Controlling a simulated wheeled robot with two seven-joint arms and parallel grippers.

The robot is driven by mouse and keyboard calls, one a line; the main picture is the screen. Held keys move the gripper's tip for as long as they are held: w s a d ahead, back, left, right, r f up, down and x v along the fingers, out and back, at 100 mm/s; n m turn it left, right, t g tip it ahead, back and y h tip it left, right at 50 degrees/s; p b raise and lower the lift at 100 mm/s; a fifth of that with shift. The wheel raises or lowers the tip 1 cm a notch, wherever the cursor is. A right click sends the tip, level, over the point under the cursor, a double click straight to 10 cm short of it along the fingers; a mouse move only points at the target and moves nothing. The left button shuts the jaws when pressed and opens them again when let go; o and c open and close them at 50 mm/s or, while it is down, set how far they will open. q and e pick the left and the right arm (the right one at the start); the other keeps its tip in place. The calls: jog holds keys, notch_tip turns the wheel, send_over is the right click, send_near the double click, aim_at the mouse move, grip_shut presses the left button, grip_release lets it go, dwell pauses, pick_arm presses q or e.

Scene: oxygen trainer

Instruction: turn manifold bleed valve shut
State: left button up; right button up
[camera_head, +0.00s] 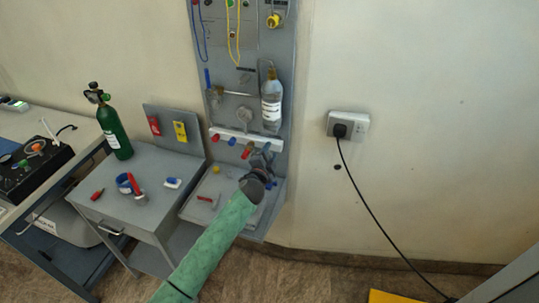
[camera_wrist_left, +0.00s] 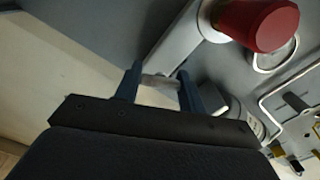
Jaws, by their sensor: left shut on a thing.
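A red knob (camera_wrist_left: 262,24) is close by, apart from the fingers. My right gripper is not in view.
A grey tray (camera_head: 226,188) lies below the manifold. A wall outlet (camera_head: 349,124) with a black cable is at right.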

pick_arm(q)
jog(key=m, duration=0.3)
jog(key=shift+f+m, duration=0.1)
jog(key=shift+m, duration=1)
jog(key=o, duration=0.9)
jog(key=shift+o, duration=0.4)
jog(key=shift+s, duration=0.1)
jog(key=shift+s+a, duration=0.1)
jog(key=shift+s, duration=0.1)
jog(key=shift+b+v, duration=0.65)
jog(key=shift+v, duration=0.35)
jog(key=shift+b+v, duration=0.8)
jog(key=shift+v, duration=1.8)
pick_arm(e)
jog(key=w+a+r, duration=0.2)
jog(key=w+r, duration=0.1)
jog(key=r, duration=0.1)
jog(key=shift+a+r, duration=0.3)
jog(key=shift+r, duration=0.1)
